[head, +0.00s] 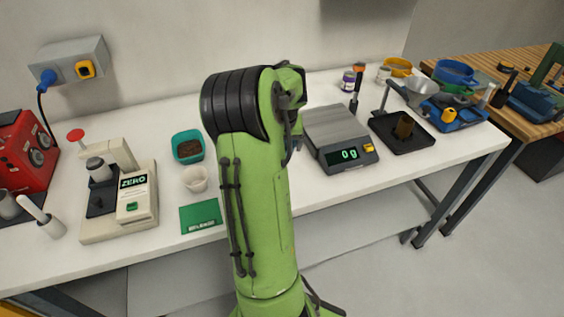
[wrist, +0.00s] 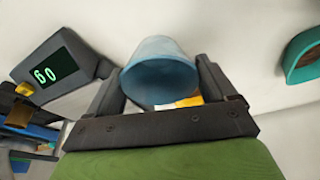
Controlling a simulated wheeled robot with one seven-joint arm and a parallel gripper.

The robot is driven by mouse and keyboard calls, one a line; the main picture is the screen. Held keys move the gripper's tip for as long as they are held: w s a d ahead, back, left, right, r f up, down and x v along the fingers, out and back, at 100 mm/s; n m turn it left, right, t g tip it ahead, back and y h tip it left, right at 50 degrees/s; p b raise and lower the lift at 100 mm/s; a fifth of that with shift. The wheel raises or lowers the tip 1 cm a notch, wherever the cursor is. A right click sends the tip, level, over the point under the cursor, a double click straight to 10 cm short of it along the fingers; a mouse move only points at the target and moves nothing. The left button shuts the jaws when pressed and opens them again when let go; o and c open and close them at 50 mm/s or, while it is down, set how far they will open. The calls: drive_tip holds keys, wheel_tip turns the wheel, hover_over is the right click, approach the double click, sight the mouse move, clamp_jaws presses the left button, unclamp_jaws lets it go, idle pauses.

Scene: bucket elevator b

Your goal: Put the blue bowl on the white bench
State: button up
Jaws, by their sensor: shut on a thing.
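The blue bowl (wrist: 161,80) is between the two dark fingers of my gripper (wrist: 160,66) in the wrist view. The fingers are shut on its sides, and its open mouth faces the wrist camera. The white bench top (wrist: 225,25) lies behind the bowl; I cannot tell whether the bowl touches it. In the head view my green arm hides the gripper and the bowl, over the middle of the white bench (head: 135,120).
A scale (head: 340,138) reading 0 g stands right of my arm. A teal bowl (head: 188,147), white cup (head: 195,179) and green packet (head: 200,216) lie left of it. A machine marked ZERO (head: 120,200) stands further left. Blue and yellow gear crowds the bench's right end.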

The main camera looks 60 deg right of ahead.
wheel_tip(320, 180, down, 6)
drive_tip(key=shift+f+b, duration=0.25)
drive_tip(key=shift+b, duration=0.35)
drive_tip(key=shift+f, duration=0.15)
drive_tip(key=o, duration=0.9)
drive_tip(key=p+v, duration=0.2)
drive_tip(key=v, duration=1)
drive_tip(key=w+a+r+n+t+y, duration=0.1)
drive_tip(key=w+a+r+n, duration=0.15)
drive_tip(key=a, duration=0.55)
drive_tip(key=w+a+r+n+t, duration=0.1)
drive_tip(key=w+a+r+n, duration=0.15)
drive_tip(key=a, duration=0.45)
drive_tip(key=w+a+r+n+t+y, duration=0.1)
drive_tip(key=w+a+r, duration=0.15)
drive_tip(key=a, duration=0.55)
drive_tip(key=s+a+n, duration=0.2)
drive_tip(key=s+a, duration=0.1)
drive_tip(key=a, duration=0.2)
drive_tip(key=s+a+n, duration=0.2)
drive_tip(key=a, duration=0.3)
drive_tip(key=s+a+n+t, duration=0.1)
drive_tip(key=s+a+n, duration=0.1)
drive_tip(key=a, duration=0.3)
drive_tip(key=shift+s+a+f+y, duration=0.15)
drive_tip(key=shift+s, duration=0.3)
drive_tip(key=shift+s+a+f+y, duration=0.1)
drive_tip(key=shift+s+a+y, duration=0.05)
drive_tip(key=shift+s, duration=0.3)
